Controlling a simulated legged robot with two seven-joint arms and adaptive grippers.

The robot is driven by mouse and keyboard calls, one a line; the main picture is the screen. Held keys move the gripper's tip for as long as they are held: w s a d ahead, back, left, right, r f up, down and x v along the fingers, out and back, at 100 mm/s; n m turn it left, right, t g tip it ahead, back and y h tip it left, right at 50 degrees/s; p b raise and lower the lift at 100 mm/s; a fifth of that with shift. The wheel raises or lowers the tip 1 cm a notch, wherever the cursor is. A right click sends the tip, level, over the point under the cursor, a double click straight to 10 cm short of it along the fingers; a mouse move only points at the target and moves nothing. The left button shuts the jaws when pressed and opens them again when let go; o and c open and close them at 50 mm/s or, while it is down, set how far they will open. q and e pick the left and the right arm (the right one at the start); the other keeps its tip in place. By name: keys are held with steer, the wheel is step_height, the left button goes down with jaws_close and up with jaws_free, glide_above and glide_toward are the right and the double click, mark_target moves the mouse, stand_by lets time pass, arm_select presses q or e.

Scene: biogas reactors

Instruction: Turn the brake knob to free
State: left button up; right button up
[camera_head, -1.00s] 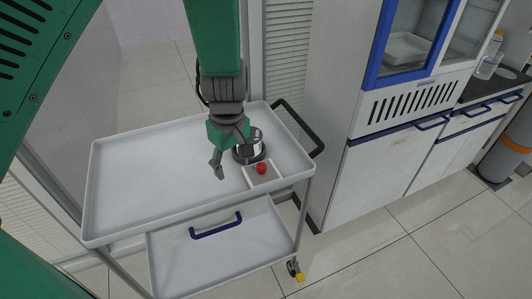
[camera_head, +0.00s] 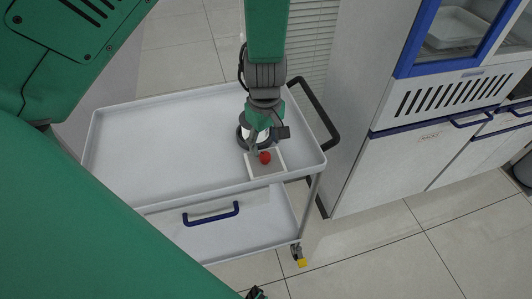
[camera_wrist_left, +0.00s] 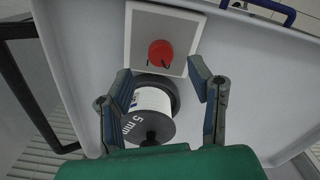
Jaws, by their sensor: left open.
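The red round knob (camera_head: 265,157) sits on a pale square plate (camera_head: 277,172) at the right end of the white trolley's top. In the left wrist view the knob (camera_wrist_left: 160,52) has small dark marks at its lower edge, and the plate (camera_wrist_left: 136,38) has a white rim. My left gripper (camera_head: 266,142) is over the trolley, close to the knob. In the left wrist view its two fingers (camera_wrist_left: 161,75) are spread wide, with nothing between the tips; the knob appears just beyond them, apart from both. My right gripper is not recognisable in these views.
A black and white spool marked "5 mm" (camera_wrist_left: 152,101) stands right beside the plate, under my left gripper. The trolley top (camera_head: 165,135) is otherwise clear to the left. A black handle (camera_head: 318,112) and a white cabinet (camera_head: 375,165) are at the right.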

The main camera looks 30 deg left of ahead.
mark_target(265, 155)
arm_select(q)
steer(key=shift+f, duration=2.4)
jaws_close()
